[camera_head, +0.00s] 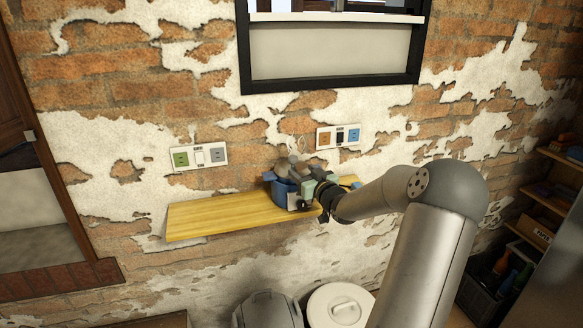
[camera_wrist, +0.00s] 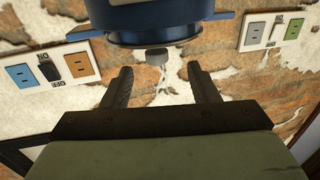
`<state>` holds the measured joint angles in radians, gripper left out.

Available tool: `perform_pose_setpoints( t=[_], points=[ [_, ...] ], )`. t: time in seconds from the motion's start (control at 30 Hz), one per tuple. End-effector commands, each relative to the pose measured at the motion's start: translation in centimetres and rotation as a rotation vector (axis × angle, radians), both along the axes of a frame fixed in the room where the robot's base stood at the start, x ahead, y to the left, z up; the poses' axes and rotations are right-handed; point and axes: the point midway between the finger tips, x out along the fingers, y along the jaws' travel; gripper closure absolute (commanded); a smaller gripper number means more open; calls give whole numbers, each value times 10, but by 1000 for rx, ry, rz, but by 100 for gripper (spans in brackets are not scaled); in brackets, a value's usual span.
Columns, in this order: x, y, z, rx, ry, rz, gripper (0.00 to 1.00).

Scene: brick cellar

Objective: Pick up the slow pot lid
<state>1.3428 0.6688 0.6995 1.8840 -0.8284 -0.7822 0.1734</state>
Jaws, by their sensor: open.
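A blue slow pot (camera_head: 283,194) stands on the wooden shelf, partly hidden behind my gripper. The wrist view shows the pot (camera_wrist: 150,12) upside down at the top edge, cut off by the frame. Its dark blue lid (camera_wrist: 150,37) is on it, with a small grey knob (camera_wrist: 157,57) sticking out. My gripper (camera_wrist: 161,72) is open, one finger to each side of the knob in the picture, with clear space between. Whether the knob is at the same depth as the fingertips I cannot tell.
The yellow wooden shelf (camera_head: 213,215) is bare left of the pot. Two socket plates are on the brick wall, one at left (camera_head: 199,155) and one above the pot (camera_head: 338,136). A black-framed window (camera_head: 330,58) is above. Bins (camera_head: 268,309) stand below.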

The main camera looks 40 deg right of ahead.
Motion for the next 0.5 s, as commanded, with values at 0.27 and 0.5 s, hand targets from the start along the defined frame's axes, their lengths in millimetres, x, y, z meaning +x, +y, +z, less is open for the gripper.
perform_pose_setpoints(
  t=[0.27, 0.5],
  points=[
    [30, -5, 1, 0, 1, 0, 46],
    [58, -15, 4, 2, 1, 1, 46]
  ],
)
